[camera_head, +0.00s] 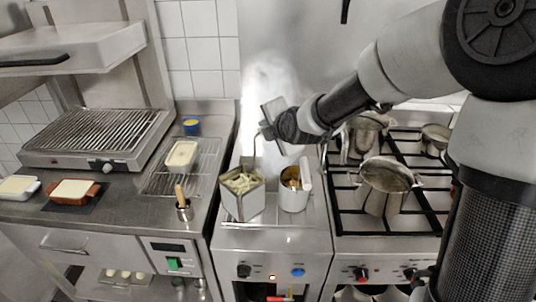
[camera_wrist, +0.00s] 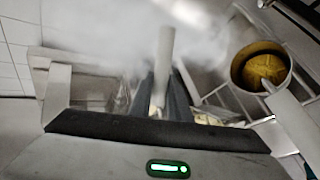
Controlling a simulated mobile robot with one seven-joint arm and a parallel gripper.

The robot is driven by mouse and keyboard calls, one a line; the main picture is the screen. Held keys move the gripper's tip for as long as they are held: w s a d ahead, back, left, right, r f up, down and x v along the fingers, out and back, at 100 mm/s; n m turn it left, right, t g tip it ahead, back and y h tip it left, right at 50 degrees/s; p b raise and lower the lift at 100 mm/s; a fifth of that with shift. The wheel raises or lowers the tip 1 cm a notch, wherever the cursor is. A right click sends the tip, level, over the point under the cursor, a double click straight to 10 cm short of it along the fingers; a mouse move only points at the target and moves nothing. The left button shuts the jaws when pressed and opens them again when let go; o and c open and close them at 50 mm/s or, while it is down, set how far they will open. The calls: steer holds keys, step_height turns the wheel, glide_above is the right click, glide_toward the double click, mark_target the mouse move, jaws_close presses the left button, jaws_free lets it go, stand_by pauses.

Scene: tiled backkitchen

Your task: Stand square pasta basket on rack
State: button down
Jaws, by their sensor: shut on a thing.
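The square pasta basket (camera_head: 241,200) is a pale metal box filled with pasta, upright over the steel cooker unit in the middle. Its thin handle rises to my gripper (camera_head: 263,131), which is shut on it. In the wrist view the handle (camera_wrist: 165,55) stands between the dark fingers of my gripper (camera_wrist: 160,98); most of the basket is hidden below. I cannot tell whether the basket's bottom touches the cooker. The wire rack (camera_head: 158,184) lies on the counter to the left, with a pale rectangular dish (camera_head: 182,156) on its back part.
A round basket (camera_head: 292,197) with yellow contents stands close right of the square one; it also shows in the wrist view (camera_wrist: 262,68). Pans (camera_head: 386,176) stand on the hob. Steam rises behind.

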steer(key=shift+w+f, duration=0.1)
steer(key=shift+f, duration=2.3)
steer(key=c, duration=1.7)
jaws_free()
steer(key=shift+o, duration=0.2)
steer(key=p+v, duration=0.3)
steer(key=v, duration=0.9)
